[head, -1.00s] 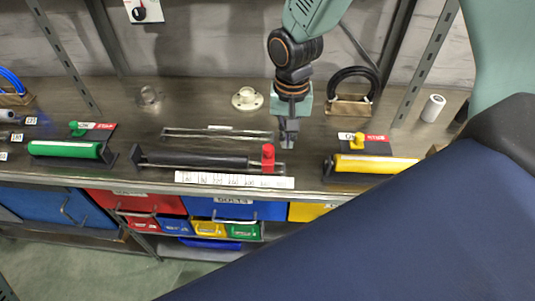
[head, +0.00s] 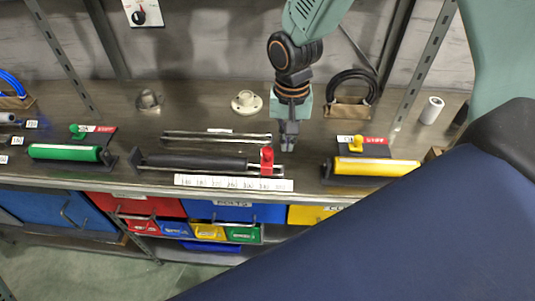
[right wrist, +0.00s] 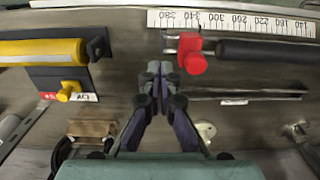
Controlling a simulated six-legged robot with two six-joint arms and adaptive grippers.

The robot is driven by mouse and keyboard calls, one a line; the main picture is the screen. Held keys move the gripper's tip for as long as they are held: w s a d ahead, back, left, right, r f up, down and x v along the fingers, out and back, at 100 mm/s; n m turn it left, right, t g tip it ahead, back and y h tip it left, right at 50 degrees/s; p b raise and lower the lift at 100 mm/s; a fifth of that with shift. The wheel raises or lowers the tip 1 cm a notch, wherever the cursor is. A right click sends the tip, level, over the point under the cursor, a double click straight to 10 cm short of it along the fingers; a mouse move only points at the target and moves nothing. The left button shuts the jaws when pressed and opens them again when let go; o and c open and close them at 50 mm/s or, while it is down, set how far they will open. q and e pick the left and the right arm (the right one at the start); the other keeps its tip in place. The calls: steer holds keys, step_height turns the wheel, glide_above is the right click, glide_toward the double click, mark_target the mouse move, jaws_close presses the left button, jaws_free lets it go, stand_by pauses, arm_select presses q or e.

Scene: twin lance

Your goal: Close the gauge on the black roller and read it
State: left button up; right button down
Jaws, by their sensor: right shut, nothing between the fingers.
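The black roller (head: 200,161) lies across the bench in a dark cradle, and it also shows in the right wrist view (right wrist: 262,50). The gauge's red slider (head: 267,158) stands on its rail near the roller's right end; in the wrist view the red slider (right wrist: 192,54) is just beyond my fingertips. A white scale strip (head: 234,183) with numbers runs along the front. My right gripper (head: 289,142) is shut and empty, just behind and right of the red slider, apart from it in the wrist view. My left gripper is not in view.
A green roller (head: 64,150) lies at left and a yellow roller (head: 376,166) at right, each in a cradle. A thin metal bar pair (head: 217,139) lies behind the black roller. A white flange (head: 246,101) and black cable coil (head: 352,88) stand farther back.

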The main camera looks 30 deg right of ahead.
mark_target(267, 159)
steer(key=shift+w+f, duration=0.1)
steer(key=shift+f, duration=0.05)
steer(key=shift+f, duration=0.15)
steer(key=shift+f+b, duration=0.95)
steer(key=shift+f, duration=0.85)
steer(key=shift+a+r, duration=0.1)
steer(key=shift+w+a+p, duration=0.5)
steer(key=shift+a+p, duration=0.05)
steer(key=shift+a, duration=0.3)
steer(key=shift+w+a, duration=0.25)
steer(key=shift+a, duration=0.1)
steer(key=shift+w+a, duration=0.1)
